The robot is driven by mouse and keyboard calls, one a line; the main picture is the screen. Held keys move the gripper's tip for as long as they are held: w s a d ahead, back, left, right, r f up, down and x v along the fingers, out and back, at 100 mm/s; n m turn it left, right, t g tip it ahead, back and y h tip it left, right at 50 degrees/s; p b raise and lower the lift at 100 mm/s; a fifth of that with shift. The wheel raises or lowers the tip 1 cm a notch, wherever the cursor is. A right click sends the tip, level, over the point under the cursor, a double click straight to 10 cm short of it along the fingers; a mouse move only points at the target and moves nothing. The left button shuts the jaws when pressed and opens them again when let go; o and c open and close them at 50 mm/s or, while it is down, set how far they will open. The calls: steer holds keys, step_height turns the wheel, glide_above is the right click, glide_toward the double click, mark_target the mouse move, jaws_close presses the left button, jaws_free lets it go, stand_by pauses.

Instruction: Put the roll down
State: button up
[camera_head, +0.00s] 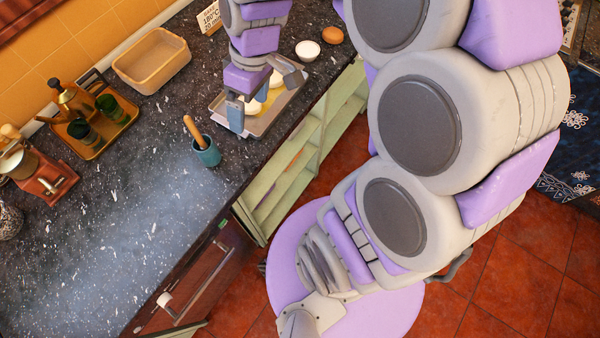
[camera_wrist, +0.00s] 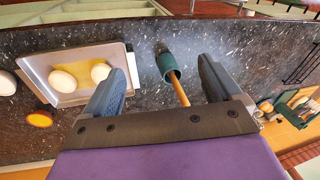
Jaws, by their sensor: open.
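Two pale round rolls lie on a metal tray on the dark counter: one roll (camera_wrist: 62,81) on the left and one (camera_wrist: 100,72) on the right in the wrist view. The tray (camera_wrist: 35,62) has a yellow sheet under them; it also shows in the head view (camera_head: 262,127), partly hidden by my gripper. My gripper (camera_head: 262,94) is over the tray in the head view, pointing down. In the wrist view, my gripper (camera_wrist: 160,72) has its fingers wide apart with nothing held between them. The right roll is close beside the left finger; I cannot tell whether they touch.
A teal cup (camera_head: 207,153) with a wooden-handled tool stands left of the tray. A white bowl (camera_head: 307,50) and an orange-brown round item (camera_head: 332,36) are to its right. A beige rectangular dish (camera_head: 152,62) stands behind. The counter's front left is bare.

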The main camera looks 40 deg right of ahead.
steer(key=s+m+g+h, duration=0.1)
steer(key=s+m, duration=0.5)
steer(key=s, duration=1.2)
steer(key=shift+s+a+f+h, duration=0.25)
steer(key=shift+f+h, duration=0.2)
steer(key=shift+h, duration=0.35)
steer(key=shift+w, duration=0.1)
